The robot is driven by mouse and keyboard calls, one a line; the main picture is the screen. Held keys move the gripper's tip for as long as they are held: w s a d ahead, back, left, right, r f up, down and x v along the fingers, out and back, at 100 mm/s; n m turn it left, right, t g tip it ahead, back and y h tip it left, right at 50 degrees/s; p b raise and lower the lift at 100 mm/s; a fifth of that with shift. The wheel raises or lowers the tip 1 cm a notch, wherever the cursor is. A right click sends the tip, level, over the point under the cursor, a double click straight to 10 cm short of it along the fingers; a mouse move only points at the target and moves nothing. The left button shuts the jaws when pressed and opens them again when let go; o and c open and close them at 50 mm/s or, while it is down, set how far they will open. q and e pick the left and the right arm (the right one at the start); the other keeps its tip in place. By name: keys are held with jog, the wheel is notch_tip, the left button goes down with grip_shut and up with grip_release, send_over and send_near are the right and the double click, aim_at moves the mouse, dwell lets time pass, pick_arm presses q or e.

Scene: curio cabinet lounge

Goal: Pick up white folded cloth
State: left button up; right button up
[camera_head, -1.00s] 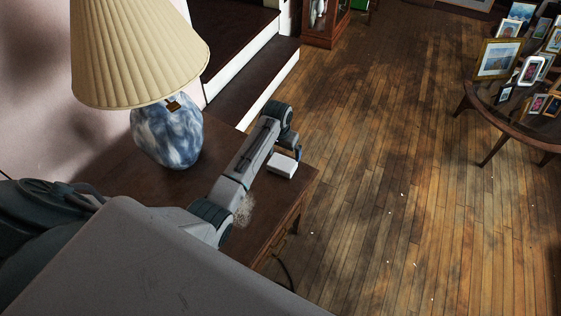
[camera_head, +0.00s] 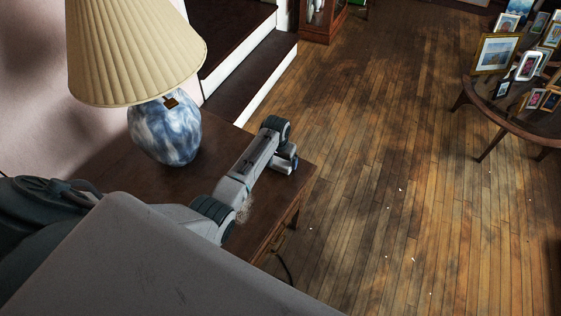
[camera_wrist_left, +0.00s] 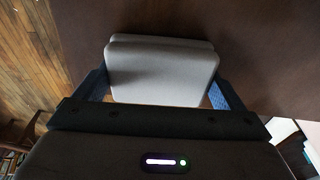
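The white folded cloth (camera_wrist_left: 160,72) shows in the left wrist view as a pale, two-layered block with rounded corners on the dark brown tabletop. My left gripper (camera_wrist_left: 160,88) is open, with one blue finger at the left side of the cloth and one at the right. The fingers are close to its edges; I cannot tell whether they touch it. In the head view my left gripper (camera_head: 284,163) is low over the right part of the wooden side table (camera_head: 215,168), and the cloth is hidden behind it. My right gripper is out of view.
A lamp with a blue and white base (camera_head: 165,130) and pleated shade (camera_head: 135,50) stands on the table, left of my arm. Steps (camera_head: 250,82) rise behind. Wooden floor (camera_head: 400,180) lies open to the right. A round table (camera_head: 505,120) with picture frames stands far right.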

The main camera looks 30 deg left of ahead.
aim_at(280, 160)
pick_arm(q)
jog(key=shift+c, duration=1.1)
jog(key=shift+r, duration=0.4)
jog(key=r, duration=0.1)
jog(key=s+r, duration=0.1)
jog(key=shift+d+r, duration=0.15)
jog(key=shift+r, duration=0.15)
jog(key=s+d, duration=0.1)
jog(key=s, duration=0.3)
jog(key=s+d+r, duration=0.1)
jog(key=s+d, duration=0.1)
jog(key=s, duration=0.3)
jog(key=s+d, duration=0.1)
jog(key=s, duration=0.3)
jog(key=shift+s+d+r, duration=0.15)
jog(key=shift+s+r, duration=0.05)
jog(key=shift+s+d+r, duration=0.1)
jog(key=shift+s+d, duration=0.05)
jog(key=shift+s, duration=0.3)
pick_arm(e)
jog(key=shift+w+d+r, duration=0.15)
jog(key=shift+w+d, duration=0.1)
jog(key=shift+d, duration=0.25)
